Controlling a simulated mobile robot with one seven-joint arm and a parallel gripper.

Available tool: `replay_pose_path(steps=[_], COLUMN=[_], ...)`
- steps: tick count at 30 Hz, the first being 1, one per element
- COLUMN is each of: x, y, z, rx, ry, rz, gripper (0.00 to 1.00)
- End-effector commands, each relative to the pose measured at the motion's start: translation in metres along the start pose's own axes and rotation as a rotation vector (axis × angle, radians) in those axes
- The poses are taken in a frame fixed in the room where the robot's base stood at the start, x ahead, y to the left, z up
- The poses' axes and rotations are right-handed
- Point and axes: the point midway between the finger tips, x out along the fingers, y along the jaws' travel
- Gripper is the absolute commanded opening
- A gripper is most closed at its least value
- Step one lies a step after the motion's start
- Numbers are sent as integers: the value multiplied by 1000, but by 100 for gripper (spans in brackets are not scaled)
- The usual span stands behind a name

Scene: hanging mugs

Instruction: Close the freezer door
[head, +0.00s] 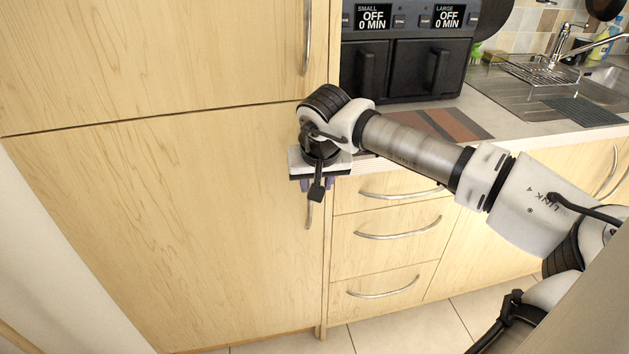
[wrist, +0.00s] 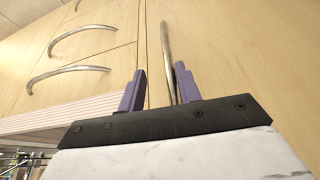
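The freezer door is not labelled; the tall lower wood panel (head: 170,230) under the upper cabinet panel is the likely one. It looks about flush with its surround, but I cannot tell whether it is fully shut. Its vertical metal handle (head: 308,214) is near the right edge, partly hidden by my gripper (head: 318,187). In the wrist view, my gripper (wrist: 160,80) has its two purple fingers apart. The handle (wrist: 168,55) shows between them, closer to the right finger. I cannot tell whether they touch.
Drawers (head: 398,228) with curved handles stand right of the panel, below the counter edge. A black appliance (head: 415,68) and a striped mat (head: 440,124) are on the counter. The sink (head: 545,95) is farther right. Tiled floor (head: 400,335) is clear in front.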

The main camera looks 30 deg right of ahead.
Motion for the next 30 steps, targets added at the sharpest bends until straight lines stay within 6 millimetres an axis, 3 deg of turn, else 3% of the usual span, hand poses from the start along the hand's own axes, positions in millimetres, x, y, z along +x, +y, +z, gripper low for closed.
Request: replay_pose_path(steps=[11,24,30], x=[-9,-101,-130], y=[-2,0,1], z=[0,0,0], rx=[-4,-1,0], ry=[2,2,1], rz=[-5,-2,-1], gripper=[33,33,33])
